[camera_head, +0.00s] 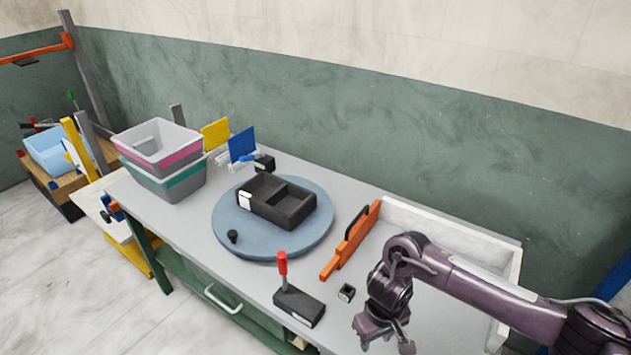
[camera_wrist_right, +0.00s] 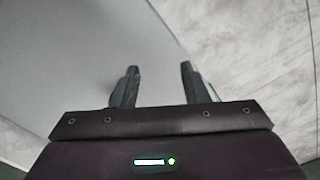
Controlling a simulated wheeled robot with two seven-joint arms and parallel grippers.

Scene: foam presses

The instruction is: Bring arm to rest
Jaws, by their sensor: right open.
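My right gripper (camera_head: 384,345) is at the lower right of the head view, by the front edge of the workbench (camera_head: 185,212). Its fingers are apart and nothing is between them. In the right wrist view the two fingers (camera_wrist_right: 158,85) stand apart, with the grey bench top on the left and the pale floor on the right. My right arm (camera_head: 490,290) reaches in from the right, over the right part of the bench. My left gripper is in neither view.
A blue turntable (camera_head: 225,240) carries a black divided box (camera_head: 290,212). Near my right gripper are a black block with a red handle (camera_head: 299,305), a small black cube (camera_head: 346,292) and an orange piece (camera_head: 345,250). Stacked bins (camera_head: 165,180) stand left; a white tray (camera_head: 450,228) lies right.

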